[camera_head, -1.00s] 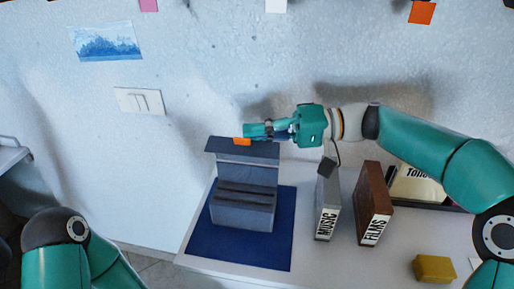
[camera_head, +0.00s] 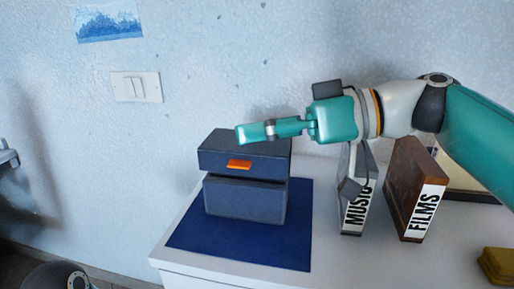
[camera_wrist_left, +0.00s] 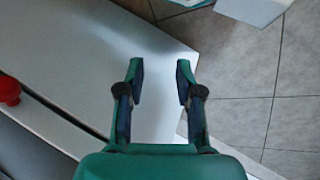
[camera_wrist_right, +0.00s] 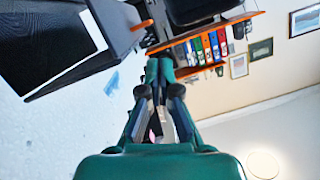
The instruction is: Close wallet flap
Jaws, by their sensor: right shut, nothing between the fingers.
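The wallet (camera_head: 246,200) is a dark blue-grey box-like case standing on a blue mat (camera_head: 240,245). Its flap (camera_head: 220,149) with an orange tab (camera_head: 239,164) is tipped forward over the top of the body. A dark gap shows between the flap's front edge and the body. My right gripper (camera_head: 245,133) is shut and empty. Its fingers lie level over the flap's top; I cannot tell whether they touch it. The closed fingers also show in the right wrist view (camera_wrist_right: 159,70). My left gripper (camera_wrist_left: 159,75) is open and empty, away from the wallet.
A MUSIC case (camera_head: 356,205) and a brown FILMS case (camera_head: 417,190) stand right of the mat on the white table (camera_head: 345,262). A yellow block (camera_head: 497,265) lies at the right edge. The wall is close behind. A red round object (camera_wrist_left: 9,90) shows in the left wrist view.

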